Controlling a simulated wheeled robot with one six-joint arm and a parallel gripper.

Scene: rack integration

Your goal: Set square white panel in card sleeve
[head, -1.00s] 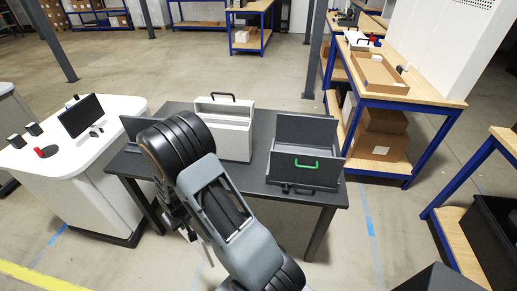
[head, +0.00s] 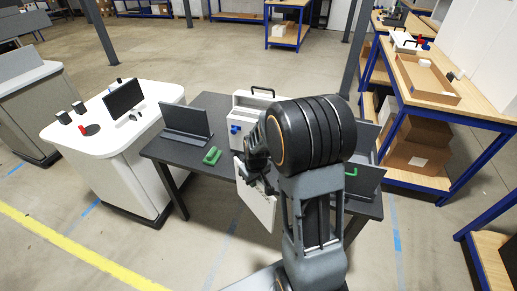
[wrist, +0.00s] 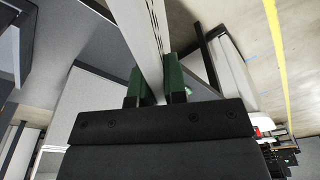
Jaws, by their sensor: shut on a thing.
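My gripper (head: 254,166) is shut on a square white panel (head: 262,206). In the head view the panel hangs upright at the front edge of the dark table, partly behind my arm. In the wrist view my gripper (wrist: 155,85) has its green fingers on both sides of the panel's long thin edge (wrist: 140,30). On the table stand a white case (head: 245,102) with a black handle and a dark open box (head: 366,178) with a green handle, mostly hidden by my arm. I cannot tell which thing is the card sleeve.
A dark upright plate on a base (head: 186,122) and a loose green handle (head: 212,156) are on the table's left part. A white counter (head: 100,145) stands to the left. A blue-framed bench with a cardboard tray (head: 424,78) stands to the right.

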